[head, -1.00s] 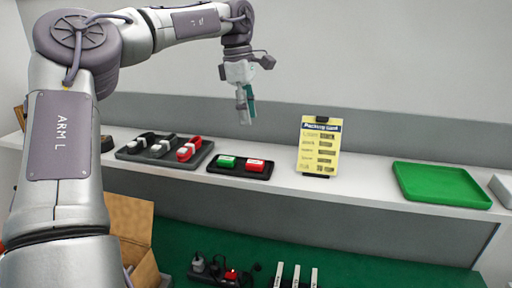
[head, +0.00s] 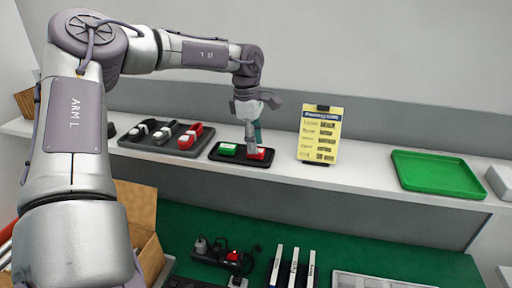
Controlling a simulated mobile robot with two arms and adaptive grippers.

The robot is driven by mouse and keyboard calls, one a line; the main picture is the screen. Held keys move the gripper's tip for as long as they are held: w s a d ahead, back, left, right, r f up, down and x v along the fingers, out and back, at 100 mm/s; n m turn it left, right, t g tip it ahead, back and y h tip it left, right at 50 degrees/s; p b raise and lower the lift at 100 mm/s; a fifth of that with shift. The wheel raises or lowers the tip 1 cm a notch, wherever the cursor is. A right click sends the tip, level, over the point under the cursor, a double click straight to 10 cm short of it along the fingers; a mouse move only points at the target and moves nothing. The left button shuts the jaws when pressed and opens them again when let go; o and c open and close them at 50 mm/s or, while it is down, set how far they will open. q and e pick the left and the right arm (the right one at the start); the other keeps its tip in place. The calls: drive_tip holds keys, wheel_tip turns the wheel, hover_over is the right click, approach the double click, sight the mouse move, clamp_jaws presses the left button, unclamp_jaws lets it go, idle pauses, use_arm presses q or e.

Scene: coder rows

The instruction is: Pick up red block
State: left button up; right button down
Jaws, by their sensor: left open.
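The red block (head: 264,154) sits at the right end of a small black tray (head: 236,162) on the shelf. A green block (head: 227,149) lies to its left in the same tray. My left gripper (head: 253,148) points down at the red block, with its fingers at the block's left part and partly hiding it. The fingers are open; I cannot tell whether they touch the block. My right gripper is not in view.
A dark tray with several watches (head: 166,136) stands left of the black tray. A yellow packing card (head: 320,135) stands to the right, then an empty green tray (head: 438,175). An open cardboard box (head: 139,205) and a power strip (head: 222,257) are below the shelf.

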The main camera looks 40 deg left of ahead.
use_arm(q)
drive_tip(key=shift+w+f, duration=0.15)
drive_tip(key=shift+f, duration=0.9)
drive_tip(key=shift+r, duration=0.1)
drive_tip(key=c, duration=0.7)
